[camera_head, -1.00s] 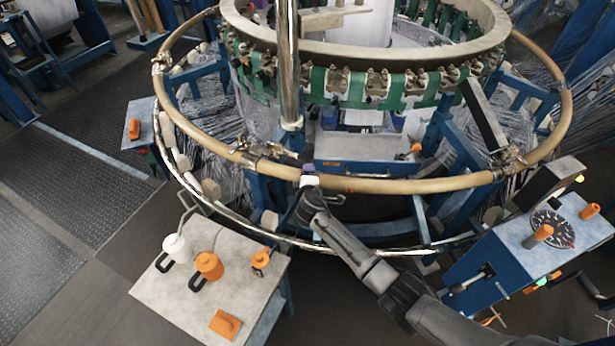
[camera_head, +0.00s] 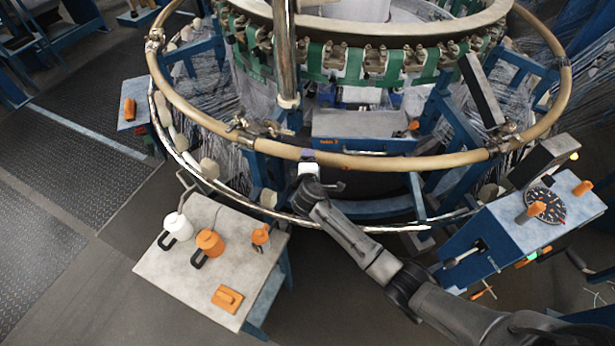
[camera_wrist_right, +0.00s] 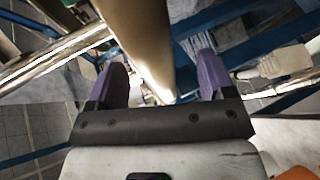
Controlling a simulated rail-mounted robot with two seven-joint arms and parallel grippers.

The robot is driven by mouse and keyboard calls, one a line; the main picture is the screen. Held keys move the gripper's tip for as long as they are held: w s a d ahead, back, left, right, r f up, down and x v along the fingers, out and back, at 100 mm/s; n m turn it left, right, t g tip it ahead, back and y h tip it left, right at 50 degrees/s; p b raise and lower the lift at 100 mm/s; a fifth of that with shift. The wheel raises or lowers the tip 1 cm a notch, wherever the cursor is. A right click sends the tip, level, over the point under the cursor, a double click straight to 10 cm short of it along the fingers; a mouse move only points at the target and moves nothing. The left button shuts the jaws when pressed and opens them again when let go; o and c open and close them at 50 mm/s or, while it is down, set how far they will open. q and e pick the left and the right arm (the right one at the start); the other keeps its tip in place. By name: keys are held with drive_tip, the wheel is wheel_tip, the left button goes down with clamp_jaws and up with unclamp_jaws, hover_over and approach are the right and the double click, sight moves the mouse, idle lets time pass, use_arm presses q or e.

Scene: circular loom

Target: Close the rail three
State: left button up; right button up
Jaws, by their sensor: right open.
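The tan tubular ring rail (camera_head: 385,161) runs around the loom, with its front section across the middle of the head view. Metal joints show near its left part (camera_head: 242,126) and right part (camera_head: 503,136). I cannot tell which section is rail three. My right gripper (camera_head: 308,156) is at the front section, left of its middle. In the right wrist view, its purple fingers (camera_wrist_right: 163,82) are spread apart, and the tan rail (camera_wrist_right: 143,35) runs between them. Contact with the rail cannot be told. My left gripper is not in view.
A blue control box (camera_head: 525,225) with a dial and levers stands right. A shiny metal ring (camera_head: 375,229) runs below the rail. A vertical pole (camera_head: 285,50) rises behind it.

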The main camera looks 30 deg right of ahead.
drive_tip(key=p+v, duration=0.1)
drive_tip(key=v, duration=0.8)
drive_tip(key=shift+s, duration=0.15)
